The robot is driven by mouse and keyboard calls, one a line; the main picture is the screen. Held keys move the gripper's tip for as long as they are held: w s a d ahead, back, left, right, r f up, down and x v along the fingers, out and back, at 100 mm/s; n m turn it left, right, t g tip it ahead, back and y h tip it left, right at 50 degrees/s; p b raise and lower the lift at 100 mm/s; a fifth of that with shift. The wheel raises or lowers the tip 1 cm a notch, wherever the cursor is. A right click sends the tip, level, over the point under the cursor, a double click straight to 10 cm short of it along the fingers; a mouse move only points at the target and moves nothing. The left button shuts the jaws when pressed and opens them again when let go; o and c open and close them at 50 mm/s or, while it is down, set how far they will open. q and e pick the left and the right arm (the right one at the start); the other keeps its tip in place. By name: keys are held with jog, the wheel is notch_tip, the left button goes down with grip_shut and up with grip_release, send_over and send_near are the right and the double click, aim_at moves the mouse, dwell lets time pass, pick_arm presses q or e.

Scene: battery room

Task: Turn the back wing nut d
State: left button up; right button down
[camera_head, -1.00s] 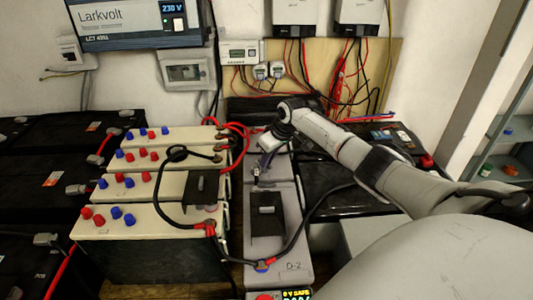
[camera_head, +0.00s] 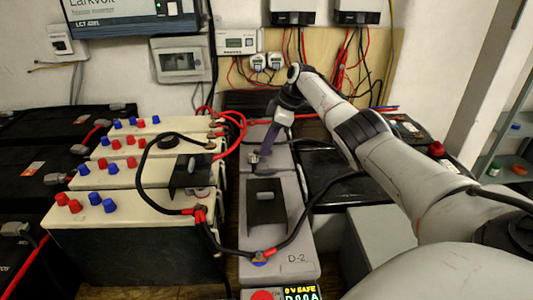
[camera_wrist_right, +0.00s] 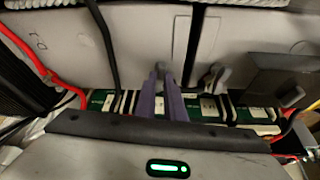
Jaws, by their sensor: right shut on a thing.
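The grey battery marked D-2 (camera_head: 292,257) stands in the middle of the head view, with a grey battery behind it. My right gripper (camera_head: 264,152) reaches down from the right with purple fingers over the back end of the grey row. In the right wrist view the gripper (camera_wrist_right: 160,70) is shut with its fingertips close together on a small grey part, which I take as the back wing nut; the fingers mostly hide it. Another grey wing-shaped nut (camera_wrist_right: 214,78) stands just right of the fingers in that view. My left gripper is not in view.
Cream batteries (camera_head: 120,205) with red and blue caps stand to the left. A black cable (camera_head: 318,200) loops over the grey battery. Red cables (camera_head: 236,122) lie near the gripper. A lit meter (camera_head: 300,293) is at the front.

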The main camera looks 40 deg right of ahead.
jog(key=shift+a+f, duration=0.1)
dwell(0.4)
jog(key=c, duration=1.8)
grip_release()
jog(key=shift+c, duration=0.2)
jog(key=p+v, duration=0.1)
jog(key=v, duration=0.9)
jog(key=shift+p, duration=0.3)
jog(key=shift+o, duration=0.2)
